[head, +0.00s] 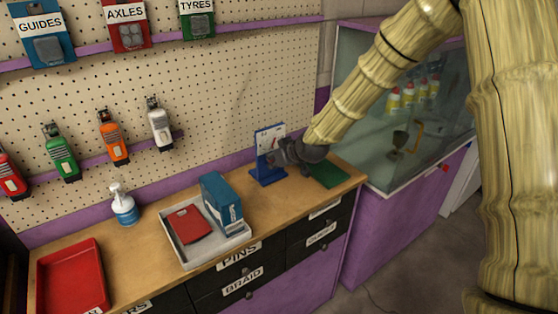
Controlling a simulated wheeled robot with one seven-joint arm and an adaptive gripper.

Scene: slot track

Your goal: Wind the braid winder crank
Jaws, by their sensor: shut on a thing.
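A small blue upright device with a white marked face (270,140) stands near the right end of the wooden workbench. It appears to be the braid winder. My gripper (275,158) is dark grey and sits right in front of this device, at its lower right side. My arm reaches down to it from the upper right. The fingers are shut at the device, on what appears to be its crank. The crank itself is hidden by the gripper, so its angle cannot be told.
A grey tray (243,241) holds a blue box (220,200) and a red item (188,224). A white-blue pump bottle (124,208) and red tray (73,280) stand left. A glass case (375,140) stands right.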

